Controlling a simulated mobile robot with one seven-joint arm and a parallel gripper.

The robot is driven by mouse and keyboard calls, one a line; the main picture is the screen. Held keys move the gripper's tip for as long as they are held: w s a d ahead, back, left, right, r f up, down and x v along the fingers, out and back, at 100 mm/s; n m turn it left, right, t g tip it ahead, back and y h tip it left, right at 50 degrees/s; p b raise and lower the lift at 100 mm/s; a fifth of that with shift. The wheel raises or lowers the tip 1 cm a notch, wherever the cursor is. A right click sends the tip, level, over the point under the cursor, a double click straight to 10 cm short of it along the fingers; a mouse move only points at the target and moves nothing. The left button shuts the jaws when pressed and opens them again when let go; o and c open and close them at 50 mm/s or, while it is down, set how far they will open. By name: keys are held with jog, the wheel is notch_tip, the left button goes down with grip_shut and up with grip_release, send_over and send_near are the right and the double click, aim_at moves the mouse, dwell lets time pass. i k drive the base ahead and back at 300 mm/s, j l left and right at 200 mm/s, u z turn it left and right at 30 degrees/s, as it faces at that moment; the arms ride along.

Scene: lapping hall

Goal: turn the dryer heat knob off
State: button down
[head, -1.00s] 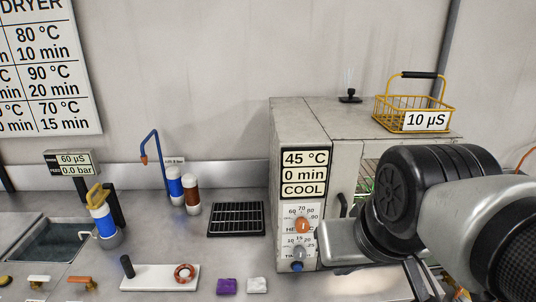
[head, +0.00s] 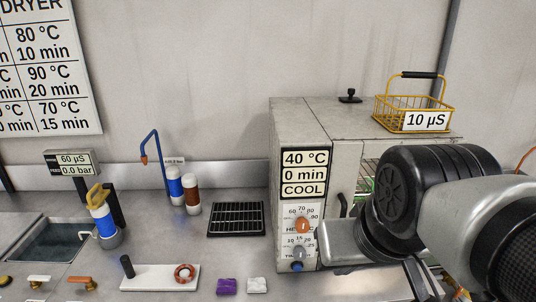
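The dryer (head: 300,125) is a grey cabinet on the bench right of centre. Its display (head: 304,173) reads 40 °C, 0 min, COOL. Below it is the orange heat knob (head: 302,225), with a dial scale of numbers above it. Under that is the grey timer knob (head: 298,252), and a blue button (head: 297,267) lies lowest. My arm comes in from the right, in front of the dryer's door side. Its grey end part reaches close to the two knobs. My gripper's fingertips cannot be made out, so contact with the heat knob cannot be told.
A yellow wire basket (head: 414,113) labelled 10 µS stands on the dryer top. A black rack (head: 236,219), two capped bottles, a white board (head: 160,278) and purple and white cloths lie on the bench to the left. A sink (head: 50,243) is at far left.

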aim_at(303, 226)
jog(key=j+z, duration=0.65)
jog(key=j, duration=0.2)
jog(key=k+j+z, duration=0.1)
jog(key=j+z, duration=0.25)
jog(key=j, duration=0.1)
